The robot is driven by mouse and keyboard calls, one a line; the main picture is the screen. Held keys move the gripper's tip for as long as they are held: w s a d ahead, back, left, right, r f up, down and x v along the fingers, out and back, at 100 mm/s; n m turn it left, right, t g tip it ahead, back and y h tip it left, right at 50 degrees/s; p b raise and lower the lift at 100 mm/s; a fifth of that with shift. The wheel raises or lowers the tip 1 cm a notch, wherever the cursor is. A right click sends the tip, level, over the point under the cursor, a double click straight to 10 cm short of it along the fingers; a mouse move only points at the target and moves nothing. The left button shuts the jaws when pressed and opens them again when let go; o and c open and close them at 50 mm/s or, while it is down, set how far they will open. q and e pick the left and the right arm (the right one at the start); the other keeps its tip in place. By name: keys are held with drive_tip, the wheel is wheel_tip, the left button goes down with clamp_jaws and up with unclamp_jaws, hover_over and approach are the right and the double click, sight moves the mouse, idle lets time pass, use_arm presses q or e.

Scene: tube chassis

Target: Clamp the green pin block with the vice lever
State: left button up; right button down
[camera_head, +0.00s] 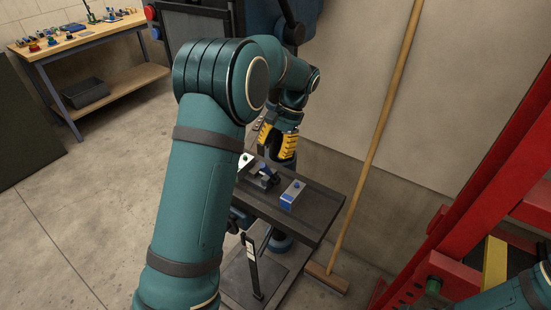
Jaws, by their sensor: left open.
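A pale block with a green pin (244,160) shows at the left end of a small dark work table (315,212), partly hidden behind my left arm. Beside it is a dark vice (262,173) with a light jaw or plate. I cannot make out the lever clearly from the vice body. My left gripper (273,152), with yellow-and-dark fingers, hangs open above the back edge of the table, behind the vice. It appears empty. My right gripper is out of view; only part of that arm shows at the bottom right.
A broom (375,140) leans on the wall at the table's right. A red frame (480,200) fills the far right. A wooden bench (85,38) stands far back left.

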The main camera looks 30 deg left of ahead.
sight(266, 169)
use_arm(q)
drive_tip(key=shift+b+x, duration=0.85)
drive_tip(key=shift+x, duration=2.95)
drive_tip(key=shift+s, duration=0.1)
drive_tip(key=shift+r, duration=0.1)
clamp_jaws()
